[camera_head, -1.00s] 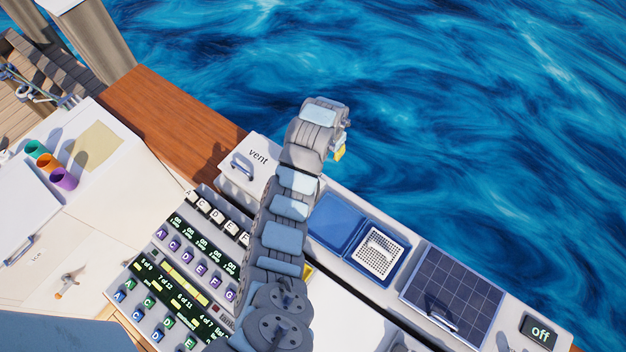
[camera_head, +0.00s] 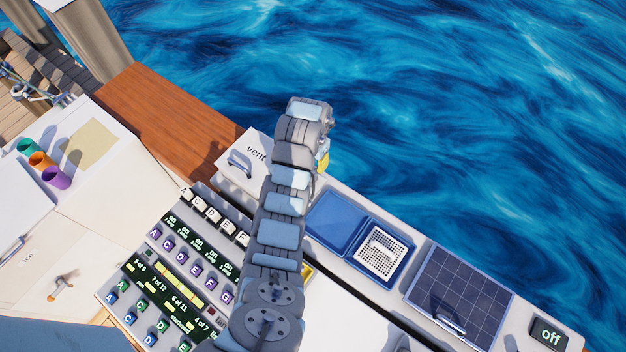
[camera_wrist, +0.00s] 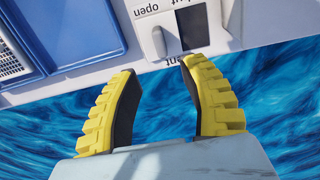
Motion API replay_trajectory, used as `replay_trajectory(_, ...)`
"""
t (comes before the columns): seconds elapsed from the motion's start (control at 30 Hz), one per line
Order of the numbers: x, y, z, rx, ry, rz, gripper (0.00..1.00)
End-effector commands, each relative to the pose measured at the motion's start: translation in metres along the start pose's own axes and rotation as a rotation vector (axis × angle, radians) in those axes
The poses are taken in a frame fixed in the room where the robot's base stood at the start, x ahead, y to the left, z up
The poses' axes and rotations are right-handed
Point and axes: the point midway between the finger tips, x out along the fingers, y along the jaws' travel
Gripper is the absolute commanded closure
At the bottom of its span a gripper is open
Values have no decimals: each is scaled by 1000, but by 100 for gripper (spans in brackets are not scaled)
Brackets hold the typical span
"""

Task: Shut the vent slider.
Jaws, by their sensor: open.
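The vent slider shows in the wrist view as a pale upright knob (camera_wrist: 158,42) on a white plate, at the left edge of a dark opening (camera_wrist: 192,28). I see no contact with the knob. In the head view my gripper (camera_head: 323,161) is mostly behind my arm, which hides the slider.
A blue open box (camera_head: 336,222) and a white perforated basket (camera_head: 382,254) lie right of my arm. A solar panel (camera_head: 459,284) is further right. A metal handle (camera_head: 240,162) stands by the "vent" label. Open water lies beyond the ledge.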

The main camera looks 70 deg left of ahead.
Motion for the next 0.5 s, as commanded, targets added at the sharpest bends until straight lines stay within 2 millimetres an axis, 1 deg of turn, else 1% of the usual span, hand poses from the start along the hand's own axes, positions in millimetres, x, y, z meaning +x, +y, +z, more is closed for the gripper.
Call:
replay_trajectory(0.1,16,1,1,1,-5,0,56)
replay_trajectory(0.5,61,1,0,1,-3,2,56)
